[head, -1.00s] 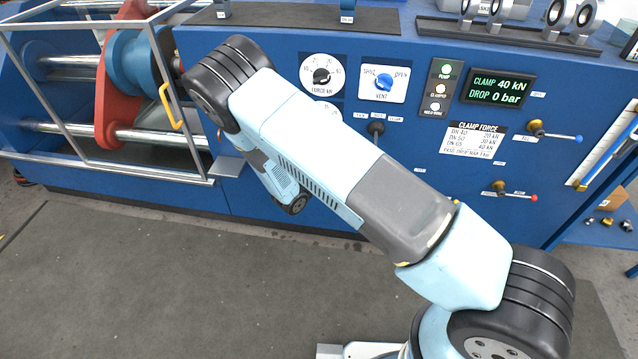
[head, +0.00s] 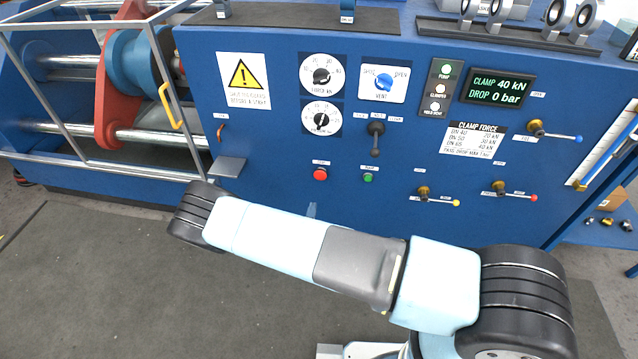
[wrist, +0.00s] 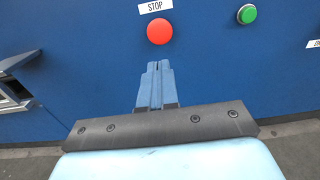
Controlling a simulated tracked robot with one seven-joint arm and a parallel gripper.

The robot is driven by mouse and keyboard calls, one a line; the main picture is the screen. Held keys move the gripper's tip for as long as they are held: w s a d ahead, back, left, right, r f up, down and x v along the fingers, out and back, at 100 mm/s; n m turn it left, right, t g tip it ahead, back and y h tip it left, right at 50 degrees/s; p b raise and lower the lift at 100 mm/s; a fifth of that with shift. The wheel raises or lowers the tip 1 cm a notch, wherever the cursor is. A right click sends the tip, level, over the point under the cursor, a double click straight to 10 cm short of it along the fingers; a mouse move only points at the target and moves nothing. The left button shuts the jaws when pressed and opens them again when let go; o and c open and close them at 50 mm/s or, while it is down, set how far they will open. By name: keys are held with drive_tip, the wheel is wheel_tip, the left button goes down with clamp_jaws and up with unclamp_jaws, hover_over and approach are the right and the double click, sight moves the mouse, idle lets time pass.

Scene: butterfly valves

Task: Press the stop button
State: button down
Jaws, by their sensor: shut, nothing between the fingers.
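The red stop button (head: 320,174) sits on the lower part of the blue panel in the head view, under a small white label. In the wrist view the red button (wrist: 160,31) is at the top centre, below a label reading STOP. My gripper (wrist: 158,66) is shut and empty, its fingertips showing just below the button in the picture. I cannot tell how far the tips are from the panel. In the head view my arm hides most of the gripper; a small bit of it (head: 311,209) shows above the forearm, below the button.
A green button (head: 368,178) is right of the red one. A black lever (head: 376,138) is above it. Valve handles (head: 438,199) stick out further right. A small grey shelf (head: 227,167) juts out at left, beside the caged machine (head: 110,90).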

sight(320, 176)
drive_tip(key=shift+w, duration=0.1)
idle(0.3)
drive_tip(key=w, duration=0.4)
drive_tip(key=w+d, duration=0.1)
drive_tip(key=w, duration=0.8)
drive_tip(key=shift+w+d, duration=0.15)
drive_tip(key=shift+w, duration=0.25)
drive_tip(key=shift+w+d, duration=0.15)
drive_tip(key=shift+w, duration=0.5)
drive_tip(key=shift+w+r, duration=0.25)
drive_tip(key=shift+w, duration=0.15)
drive_tip(key=shift+s, duration=0.4)
drive_tip(key=s+a, duration=0.1)
drive_tip(key=s, duration=1.3)
drive_tip(key=shift+a+f, duration=0.3)
drive_tip(key=shift+f, duration=0.05)
